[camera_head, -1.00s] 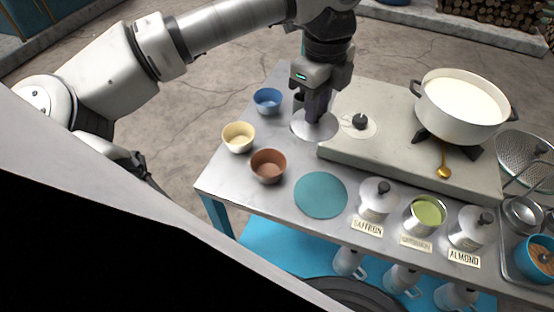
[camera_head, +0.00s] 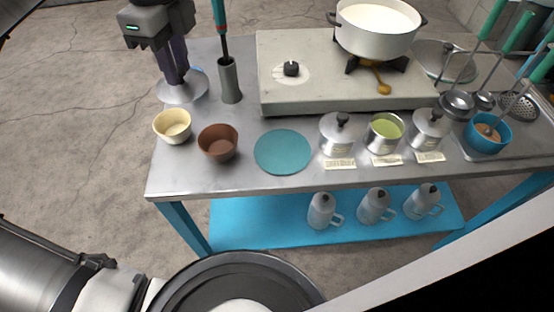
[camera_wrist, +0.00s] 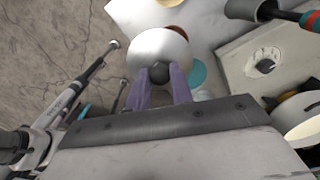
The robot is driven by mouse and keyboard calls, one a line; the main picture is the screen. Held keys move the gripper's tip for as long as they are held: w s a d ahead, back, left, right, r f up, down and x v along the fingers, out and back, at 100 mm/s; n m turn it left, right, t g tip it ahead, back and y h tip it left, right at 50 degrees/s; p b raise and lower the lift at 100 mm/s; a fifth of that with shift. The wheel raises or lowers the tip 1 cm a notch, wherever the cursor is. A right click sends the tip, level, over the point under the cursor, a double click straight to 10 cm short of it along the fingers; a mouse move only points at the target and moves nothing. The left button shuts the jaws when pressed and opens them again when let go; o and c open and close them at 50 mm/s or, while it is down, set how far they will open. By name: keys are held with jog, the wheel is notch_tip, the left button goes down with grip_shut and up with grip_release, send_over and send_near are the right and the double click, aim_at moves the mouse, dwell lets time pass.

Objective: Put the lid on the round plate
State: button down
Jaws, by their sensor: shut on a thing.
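My gripper (camera_head: 181,78) is shut on the dark knob of a round silver lid (camera_head: 182,95), at the left of the table in the head view. In the wrist view the purple fingers of my gripper (camera_wrist: 160,76) stand on either side of the knob, with the silver lid (camera_wrist: 158,46) beyond them. The round plate (camera_head: 283,151) is a flat teal disc lying bare on the table front, right of the brown bowl. In the wrist view the plate (camera_wrist: 198,73) is partly hidden by the lid.
A cream bowl (camera_head: 173,126) and brown bowl (camera_head: 218,143) stand left of the plate. A grey holder (camera_head: 229,82) with a tall tool stands right of the lid. An open green-filled canister (camera_head: 384,132) stands between two lidded ones. The stove (camera_head: 310,85) carries a white pot (camera_head: 374,28).

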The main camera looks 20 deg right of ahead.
jog(key=s+d+m+b, duration=0.4)
jog(key=d+m+b, duration=0.1)
jog(key=d, duration=1.2)
jog(key=f, duration=2)
jog(key=shift+s+a+f+b, duration=0.15)
jog(key=shift+s+b, duration=0.1)
jog(key=shift+b, duration=0.05)
jog(key=c, duration=1.2)
grip_release()
jog(key=shift+c, duration=0.2)
jog(key=shift+r, duration=0.2)
notch_tip(320, 180, up, 12)
jog(key=shift+p, duration=0.3)
